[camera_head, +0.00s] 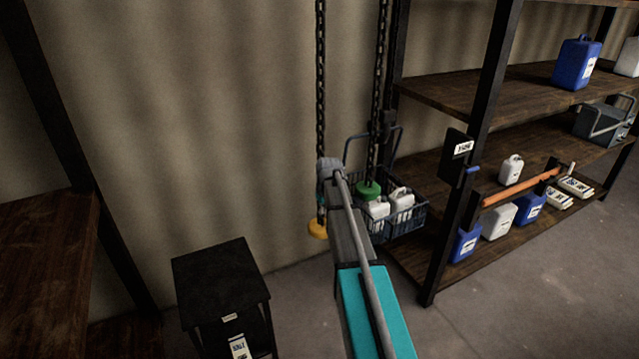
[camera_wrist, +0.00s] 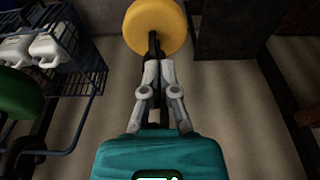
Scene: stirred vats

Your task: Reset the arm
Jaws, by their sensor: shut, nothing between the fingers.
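My arm reaches forward in the head view, a teal link (camera_head: 366,305) nearest and a grey joint beyond it. My gripper (camera_wrist: 158,64) shows in the wrist view, its grey fingers shut with nothing between them. In the head view the gripper is mostly hidden behind my own arm. A round yellow piece (camera_wrist: 154,26) lies just past the fingertips in the wrist view. In the head view the yellow piece (camera_head: 317,229) hangs low by the left chain (camera_head: 320,80). I cannot tell if the fingers touch it.
A wire basket (camera_head: 408,222) with white jugs hangs close to the right of my arm, beside a green round piece (camera_head: 368,189). A wooden shelf rack (camera_head: 440,92) with jugs stands to the right. A black stool (camera_head: 215,270) stands at lower left. Floor at lower right is clear.

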